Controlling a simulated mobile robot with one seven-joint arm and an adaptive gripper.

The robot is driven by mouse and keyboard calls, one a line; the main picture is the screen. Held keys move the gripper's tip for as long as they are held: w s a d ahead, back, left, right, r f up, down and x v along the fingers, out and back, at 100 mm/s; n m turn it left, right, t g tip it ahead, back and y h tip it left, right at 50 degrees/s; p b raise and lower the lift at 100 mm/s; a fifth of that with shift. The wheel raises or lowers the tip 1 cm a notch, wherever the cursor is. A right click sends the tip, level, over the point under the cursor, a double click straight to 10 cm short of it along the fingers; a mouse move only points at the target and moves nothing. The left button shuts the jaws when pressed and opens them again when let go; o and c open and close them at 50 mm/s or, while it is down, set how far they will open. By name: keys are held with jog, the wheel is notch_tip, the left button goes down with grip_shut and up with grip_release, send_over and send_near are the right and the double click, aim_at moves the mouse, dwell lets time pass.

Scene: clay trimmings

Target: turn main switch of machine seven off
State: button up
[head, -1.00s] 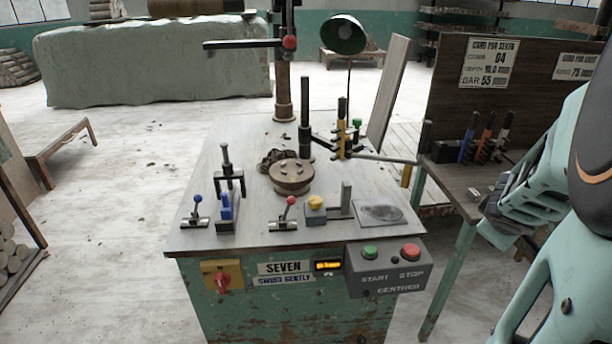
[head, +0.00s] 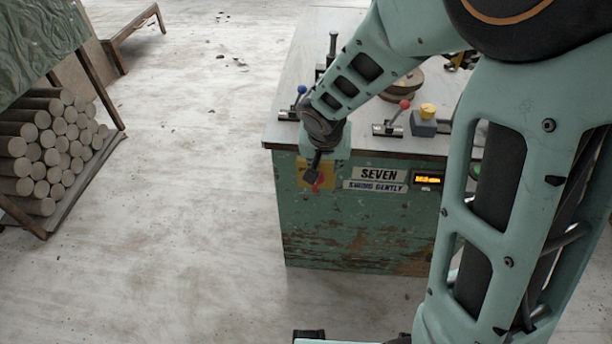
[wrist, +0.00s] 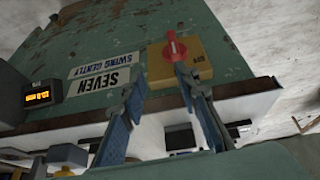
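The main switch is a red handle on a yellow plate on machine seven's green front panel. In the wrist view the red handle (wrist: 175,48) stands roughly upright in the picture on the yellow plate (wrist: 203,62), which has a small dark label too small to read. My gripper (wrist: 161,75) is open, fingers apart and nothing between them. The right fingertip overlaps the handle's lower end; I cannot tell whether it touches. The left fingertip is beside the plate. In the head view my gripper (head: 314,174) is in front of the plate (head: 303,172) and partly hides the red handle (head: 319,184).
The SEVEN label (head: 379,174) and a lit orange display (head: 428,180) are right of the switch. Levers with a blue knob (head: 301,90) and a red knob (head: 404,104) stand on the tabletop above. Stacked clay-coloured rolls (head: 45,150) are at left. The floor between is clear.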

jog(key=w+f+b, duration=0.1)
jog(key=f, duration=0.2)
jog(key=w+a+f+b, duration=0.1)
jog(key=f, duration=0.3)
jog(key=w+a+f+b, duration=0.1)
jog(key=f, duration=0.2)
jog(key=shift+w+a+f, duration=0.15)
jog(key=shift+f, duration=0.15)
jog(key=shift+c, duration=0.6)
grip_shut()
